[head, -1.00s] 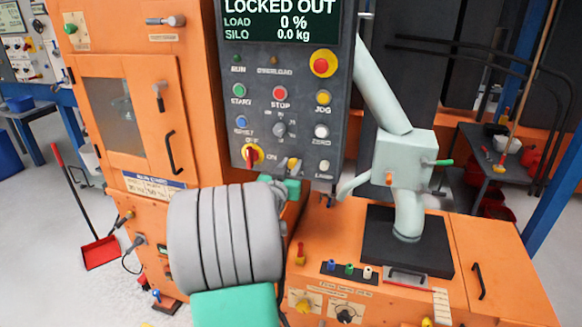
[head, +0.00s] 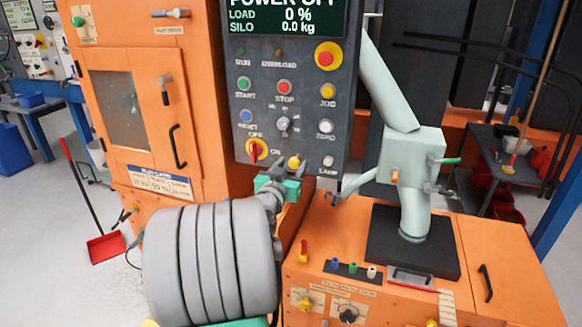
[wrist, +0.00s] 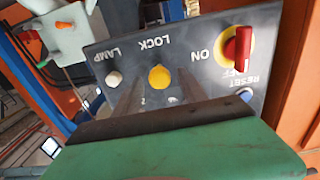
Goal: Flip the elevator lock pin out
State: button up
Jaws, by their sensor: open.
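The lock pin shows as a yellow round knob (head: 293,162) at the bottom of the dark control panel (head: 287,120). In the wrist view the yellow knob (wrist: 158,77) sits below the upside-down LOCK label. My gripper (head: 279,185) is open just below the panel's lower edge, close to the knob. In the wrist view the knob lies between and just beyond the dark fingers of my gripper (wrist: 158,95); I cannot tell whether they touch it. The panel display (head: 285,14) reads POWER OFF, with its top cut off.
A red rotary switch (head: 254,150) on a yellow plate is left of the knob, and a pale LAMP button (head: 328,161) is right of it. A grey-green chute (head: 410,165) with a handle stands to the right. The orange cabinet (head: 150,100) is at the left.

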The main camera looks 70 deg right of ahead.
jog(key=a+b, duration=0.1)
jog(key=a, duration=0.6)
jog(key=shift+s+a+b, duration=0.3)
jog(key=shift+a, duration=0.1)
